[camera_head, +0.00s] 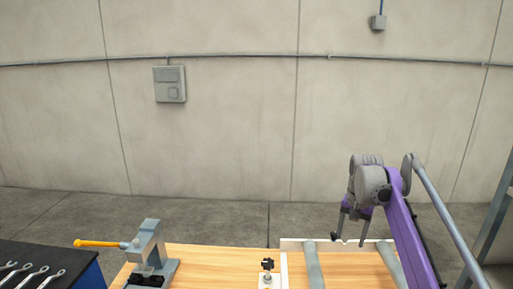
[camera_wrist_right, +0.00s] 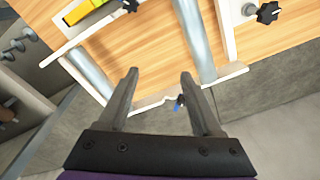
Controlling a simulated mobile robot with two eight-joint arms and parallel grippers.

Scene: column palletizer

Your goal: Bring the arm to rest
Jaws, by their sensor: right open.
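My right arm comes in from the right in the head view. Its purple link rises and bends down, and the right gripper (camera_head: 349,240) hangs above the far right edge of the wooden table (camera_head: 215,262). In the right wrist view the gripper (camera_wrist_right: 158,76) has its two dark fingers spread wide with nothing between them. Beyond the fingertips lie the wooden surface and grey cylindrical bars (camera_wrist_right: 90,75). My left gripper is not in view.
A grey vise-like tool (camera_head: 150,250) with an orange handle stands on the table's left. A black knob (camera_head: 267,264) sits mid-table. Wrenches (camera_head: 33,275) lie on a dark surface at lower left. A yellow object (camera_wrist_right: 82,11) shows in the wrist view. Grey floor lies behind.

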